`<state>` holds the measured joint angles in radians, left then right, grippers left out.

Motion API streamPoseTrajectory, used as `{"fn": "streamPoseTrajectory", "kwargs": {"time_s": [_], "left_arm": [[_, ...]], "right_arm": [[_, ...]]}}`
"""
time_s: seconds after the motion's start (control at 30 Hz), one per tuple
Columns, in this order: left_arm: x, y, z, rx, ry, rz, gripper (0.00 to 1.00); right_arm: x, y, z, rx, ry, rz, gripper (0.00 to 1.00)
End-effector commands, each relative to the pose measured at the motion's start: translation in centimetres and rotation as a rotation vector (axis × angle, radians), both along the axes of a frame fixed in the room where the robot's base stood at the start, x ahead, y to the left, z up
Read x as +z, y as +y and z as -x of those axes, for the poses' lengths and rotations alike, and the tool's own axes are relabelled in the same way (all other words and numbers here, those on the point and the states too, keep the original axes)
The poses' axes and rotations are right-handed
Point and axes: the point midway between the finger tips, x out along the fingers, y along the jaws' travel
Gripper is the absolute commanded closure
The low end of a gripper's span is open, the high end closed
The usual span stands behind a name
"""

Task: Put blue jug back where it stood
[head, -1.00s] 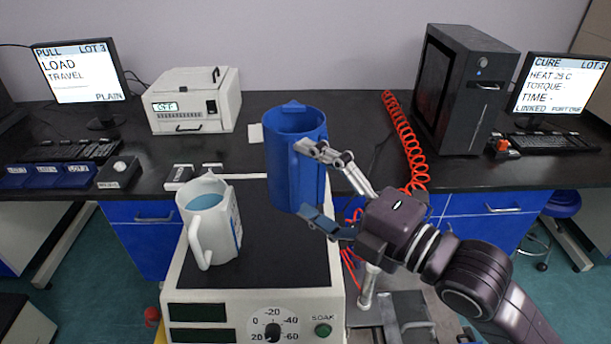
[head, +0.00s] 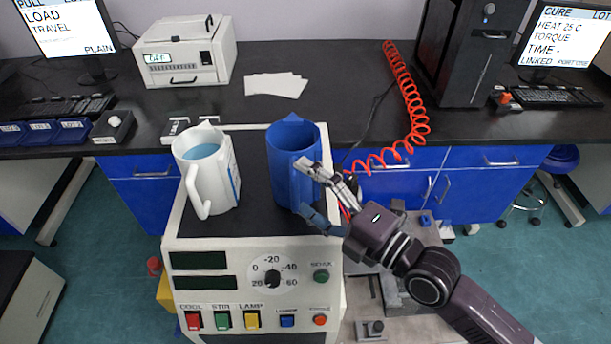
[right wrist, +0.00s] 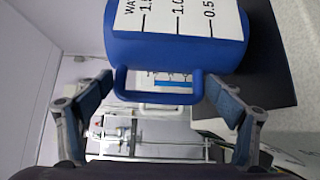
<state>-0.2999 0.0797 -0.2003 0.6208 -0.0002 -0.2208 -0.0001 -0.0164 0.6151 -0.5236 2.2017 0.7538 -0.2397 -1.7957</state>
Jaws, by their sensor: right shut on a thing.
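The blue jug (head: 288,158) is upright over the right part of the black top (head: 251,205) of the white instrument in the head view. Whether its base touches the top I cannot tell. My right gripper (head: 305,190) is shut on the jug from the right, one finger above the other. In the right wrist view, the blue jug (right wrist: 175,50) fills the upper middle, with a white scale label, and its handle lies between the two fingers (right wrist: 160,88). My left gripper is not in view.
A white jug (head: 222,190) with pale blue liquid stands on the black top, left of the blue jug with a small gap. Buttons and a dial (head: 272,277) are on the instrument's front. A red coiled hose (head: 408,100) hangs behind on the right. White sheets (head: 276,86) lie on the bench.

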Motion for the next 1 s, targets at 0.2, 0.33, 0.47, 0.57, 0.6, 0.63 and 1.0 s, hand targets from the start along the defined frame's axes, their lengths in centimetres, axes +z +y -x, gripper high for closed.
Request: {"fn": "streamPoseTrajectory", "kwargs": {"time_s": [0.2, 0.33, 0.47, 0.57, 0.6, 0.63, 1.0], "left_arm": [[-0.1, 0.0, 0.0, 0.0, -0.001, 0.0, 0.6], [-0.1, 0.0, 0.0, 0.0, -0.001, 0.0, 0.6], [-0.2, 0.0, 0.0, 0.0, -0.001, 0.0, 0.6], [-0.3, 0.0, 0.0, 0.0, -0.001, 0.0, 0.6], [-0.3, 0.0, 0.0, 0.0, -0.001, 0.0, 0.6], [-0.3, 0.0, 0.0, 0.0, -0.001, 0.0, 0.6], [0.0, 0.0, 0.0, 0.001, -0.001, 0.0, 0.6]], "right_arm": [[-0.3, -0.1, -0.1, -0.004, -0.022, -0.008, 0.72], [-0.3, -0.1, -0.1, -0.004, -0.022, -0.01, 0.72], [-0.4, -0.1, -0.1, -0.004, -0.022, -0.01, 0.72], [-1.3, -0.1, 0.0, -0.002, -0.003, 0.0, 0.09], [-1.3, -0.1, 0.0, -0.002, -0.003, 0.0, 0.05], [-1.3, -0.1, 0.0, -0.002, -0.003, 0.0, 0.01], [-0.9, -0.1, 0.0, -0.002, -0.004, -0.001, 0.0]]}}
